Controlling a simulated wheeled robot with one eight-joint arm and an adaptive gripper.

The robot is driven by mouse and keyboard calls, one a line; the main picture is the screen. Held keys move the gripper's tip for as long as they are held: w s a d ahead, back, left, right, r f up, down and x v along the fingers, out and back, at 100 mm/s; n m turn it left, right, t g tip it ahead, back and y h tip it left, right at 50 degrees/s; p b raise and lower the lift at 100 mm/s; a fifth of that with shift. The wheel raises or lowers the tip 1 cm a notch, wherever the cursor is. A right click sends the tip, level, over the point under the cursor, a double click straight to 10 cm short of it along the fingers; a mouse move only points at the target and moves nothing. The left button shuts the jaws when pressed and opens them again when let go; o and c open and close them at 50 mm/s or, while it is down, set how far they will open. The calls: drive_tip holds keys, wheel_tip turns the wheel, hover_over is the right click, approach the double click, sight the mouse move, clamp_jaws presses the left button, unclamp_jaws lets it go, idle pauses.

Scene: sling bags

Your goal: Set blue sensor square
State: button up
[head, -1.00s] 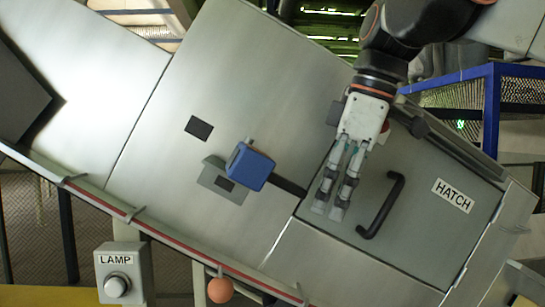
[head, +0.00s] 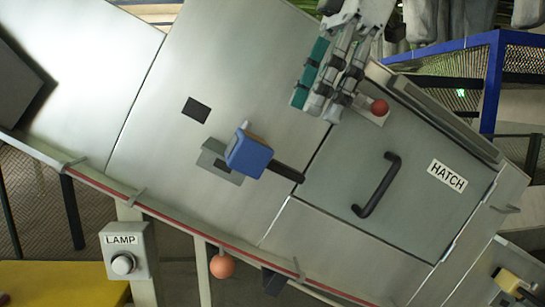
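The blue sensor (head: 249,153) is a boxy blue block with a lighter grey-blue top edge. It sits over a small grey plate (head: 212,152) on the sloping metal panel. Its sides look turned relative to that plate. A dark bar (head: 287,173) reaches from it toward the hatch. My gripper (head: 326,110) is up and to the right of the sensor, clear of it, by the hatch's upper left corner. Its grey fingers lie close together, with a teal strip along their left side. I cannot tell whether there is a gap between the fingertips.
A red ball knob (head: 379,107) is just right of my fingers. The hatch (head: 425,215) has a black handle (head: 377,185). A dark square (head: 196,110) lies on the panel. Below are a lamp button box (head: 124,251) and an orange ball (head: 222,267). A blue railing (head: 492,85) stands at right.

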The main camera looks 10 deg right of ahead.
sight(288, 166)
drive_tip(key=p+x, duration=0.1)
drive_tip(key=x, duration=0.8)
drive_tip(key=shift+f, duration=0.15)
drive_tip(key=shift+c, duration=0.6)
clamp_jaws()
